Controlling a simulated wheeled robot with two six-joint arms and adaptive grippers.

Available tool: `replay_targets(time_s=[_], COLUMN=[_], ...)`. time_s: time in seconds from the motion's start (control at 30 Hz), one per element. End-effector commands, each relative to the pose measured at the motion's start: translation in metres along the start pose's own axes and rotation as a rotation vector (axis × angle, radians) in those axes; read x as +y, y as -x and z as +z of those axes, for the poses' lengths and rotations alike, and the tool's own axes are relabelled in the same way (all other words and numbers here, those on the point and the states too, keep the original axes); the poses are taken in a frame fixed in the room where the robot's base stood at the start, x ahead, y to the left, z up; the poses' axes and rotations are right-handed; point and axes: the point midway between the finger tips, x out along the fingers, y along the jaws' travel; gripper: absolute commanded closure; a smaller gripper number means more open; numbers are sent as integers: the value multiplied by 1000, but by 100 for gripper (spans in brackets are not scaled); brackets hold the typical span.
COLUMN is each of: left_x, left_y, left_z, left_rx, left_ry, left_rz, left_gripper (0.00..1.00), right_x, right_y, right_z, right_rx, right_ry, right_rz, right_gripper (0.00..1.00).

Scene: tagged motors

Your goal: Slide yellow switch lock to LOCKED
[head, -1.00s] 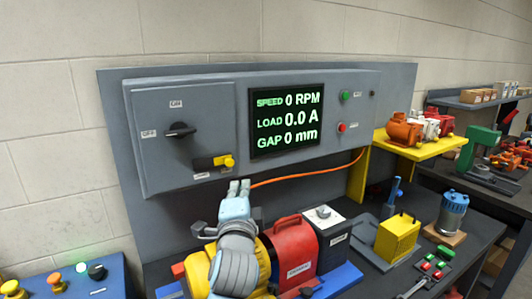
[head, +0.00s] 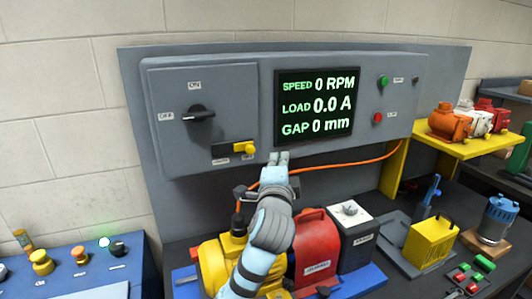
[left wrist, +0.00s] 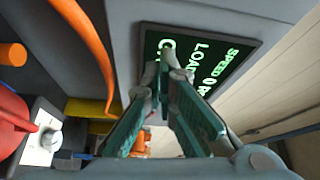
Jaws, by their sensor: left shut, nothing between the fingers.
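The yellow switch lock (head: 245,147) is on the front of the grey control box, below the rotary switch. Its yellow slider with a round knob sits at the right end of a short black track (head: 222,152). Small labels under the track are too small to read. My left gripper (head: 279,157) is shut and empty, just right of and slightly below the yellow knob, apart from it in the picture. In the left wrist view its fingertips (left wrist: 163,68) meet in front of the display; the lock does not show there. My right gripper is not in view.
The display (head: 316,103) is right of the lock, and the rotary switch (head: 199,115) above it. An orange cable (head: 345,161) runs right from near my gripper. A red unit (head: 316,245) and yellow motor (head: 215,262) stand on the bench below.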

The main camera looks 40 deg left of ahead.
Motion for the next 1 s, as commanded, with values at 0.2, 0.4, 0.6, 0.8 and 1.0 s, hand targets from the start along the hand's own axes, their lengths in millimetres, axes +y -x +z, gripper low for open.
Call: replay_targets(time_s=[0.2, 0.4, 0.6, 0.8, 1.0], left_x=[-1, -2, -1, 0, -1], left_y=[-48, -57, -50, -50, -51], left_z=[1, 21, 37, 38, 40], left_rx=[-3, -1, 0, 0, 0], left_ry=[-1, -5, -1, 1, -1], left_rz=[2, -1, 0, 1, 1], left_gripper=[100, 100, 100, 100, 100], right_x=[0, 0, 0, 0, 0], right_y=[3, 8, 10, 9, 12], right_z=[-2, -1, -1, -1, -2], right_rx=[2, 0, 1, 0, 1], right_ry=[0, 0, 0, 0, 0], right_rz=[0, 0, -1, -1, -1], right_gripper=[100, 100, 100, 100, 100])
